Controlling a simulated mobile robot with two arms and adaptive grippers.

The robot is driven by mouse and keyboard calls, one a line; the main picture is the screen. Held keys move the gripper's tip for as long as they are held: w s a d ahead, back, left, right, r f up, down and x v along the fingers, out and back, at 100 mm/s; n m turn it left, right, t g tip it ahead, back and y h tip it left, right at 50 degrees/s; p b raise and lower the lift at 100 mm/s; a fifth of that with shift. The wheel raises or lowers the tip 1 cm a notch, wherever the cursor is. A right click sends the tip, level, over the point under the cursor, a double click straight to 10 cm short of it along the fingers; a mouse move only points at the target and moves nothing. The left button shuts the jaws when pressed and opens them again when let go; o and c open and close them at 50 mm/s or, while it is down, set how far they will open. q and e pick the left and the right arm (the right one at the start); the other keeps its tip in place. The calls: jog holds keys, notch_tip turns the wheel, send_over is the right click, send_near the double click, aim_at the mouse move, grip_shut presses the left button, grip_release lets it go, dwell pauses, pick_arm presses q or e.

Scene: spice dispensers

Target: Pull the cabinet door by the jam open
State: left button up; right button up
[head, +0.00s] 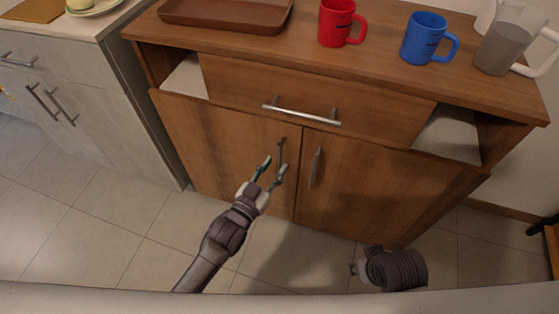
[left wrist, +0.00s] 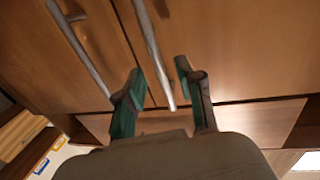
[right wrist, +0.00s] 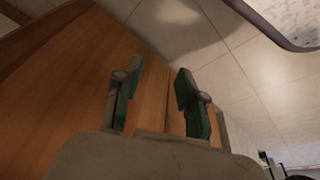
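The wooden cabinet's left door (head: 225,150) and right door (head: 370,195) are closed. The left door has an upright metal handle (head: 282,148). My left gripper (head: 273,166) is open at this handle. In the left wrist view the handle (left wrist: 152,45) runs between the parted fingers (left wrist: 158,80), with no clear grip on it. The right door's handle (head: 315,168) is just to the right. My right gripper (head: 354,268) is low, in front of the right door; the right wrist view shows its fingers (right wrist: 155,85) open and empty. I see no jam.
Above the doors is a closed drawer with a horizontal handle (head: 302,115). On top stand a brown tray (head: 225,12), a red mug (head: 337,22), a blue mug (head: 424,38) and a pitcher (head: 503,42). A grey cabinet (head: 75,100) is at left. The tiled floor (head: 105,215) is clear.

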aim_at(279, 162)
pick_arm(q)
jog(key=shift+x, duration=1.7)
pick_arm(e)
jog(key=v, duration=0.2)
jog(key=shift+w+r, duration=0.1)
jog(key=shift+r, duration=0.2)
pick_arm(q)
grip_shut()
